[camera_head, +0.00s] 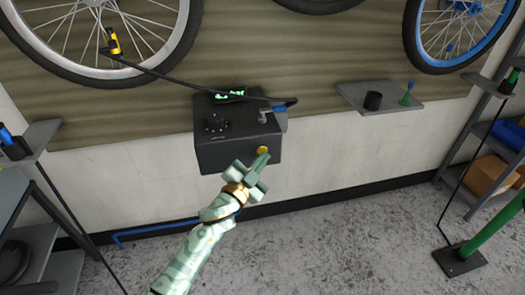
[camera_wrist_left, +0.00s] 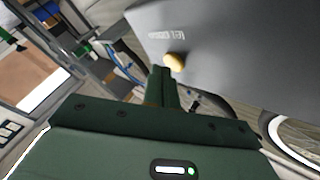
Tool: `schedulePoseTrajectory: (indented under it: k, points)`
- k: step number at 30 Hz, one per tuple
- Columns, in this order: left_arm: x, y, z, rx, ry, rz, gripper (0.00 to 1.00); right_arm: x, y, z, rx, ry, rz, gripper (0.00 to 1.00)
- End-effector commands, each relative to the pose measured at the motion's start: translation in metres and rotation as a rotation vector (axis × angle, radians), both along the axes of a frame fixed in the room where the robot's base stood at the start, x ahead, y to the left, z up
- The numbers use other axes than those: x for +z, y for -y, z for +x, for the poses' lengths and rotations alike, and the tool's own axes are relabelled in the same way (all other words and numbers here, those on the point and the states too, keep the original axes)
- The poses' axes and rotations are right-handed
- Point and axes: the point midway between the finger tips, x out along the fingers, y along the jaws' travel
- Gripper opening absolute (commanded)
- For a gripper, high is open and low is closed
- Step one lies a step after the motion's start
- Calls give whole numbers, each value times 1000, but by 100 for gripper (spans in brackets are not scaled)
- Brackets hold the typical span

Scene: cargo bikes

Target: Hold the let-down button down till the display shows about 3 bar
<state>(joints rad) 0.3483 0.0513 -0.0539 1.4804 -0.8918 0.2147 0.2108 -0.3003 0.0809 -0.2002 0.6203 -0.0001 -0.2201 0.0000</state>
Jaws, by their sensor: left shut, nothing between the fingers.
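The dark grey inflator box (camera_head: 237,155) is fixed to the wall. Its display (camera_head: 230,94) on top shows green characters too small to read. A yellow round button (camera_head: 262,149) sits on the box's front; it also shows in the left wrist view (camera_wrist_left: 175,61), beside pale lettering. My left gripper (camera_head: 262,163) is shut and empty, its fingertips right at the lower edge of the button. In the left wrist view the closed fingertips (camera_wrist_left: 162,73) overlap the button's edge; I cannot tell whether they press it. My right gripper is not in view.
A black hose (camera_head: 170,77) runs from the box to a yellow connector (camera_head: 113,42) at the left wheel. A grey wall shelf (camera_head: 395,96) holds a black cup and a green-and-blue item. Racks stand left and right. A green tube on a black foot (camera_head: 460,257) stands at right.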

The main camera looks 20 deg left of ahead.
Motion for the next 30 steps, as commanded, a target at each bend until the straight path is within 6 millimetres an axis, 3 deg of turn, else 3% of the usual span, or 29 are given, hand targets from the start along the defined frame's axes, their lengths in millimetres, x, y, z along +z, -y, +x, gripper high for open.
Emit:
schedulePoseTrajectory:
  k: [30]
  points:
    - [0, -5, 7, -1, 0, 1, 0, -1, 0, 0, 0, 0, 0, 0]
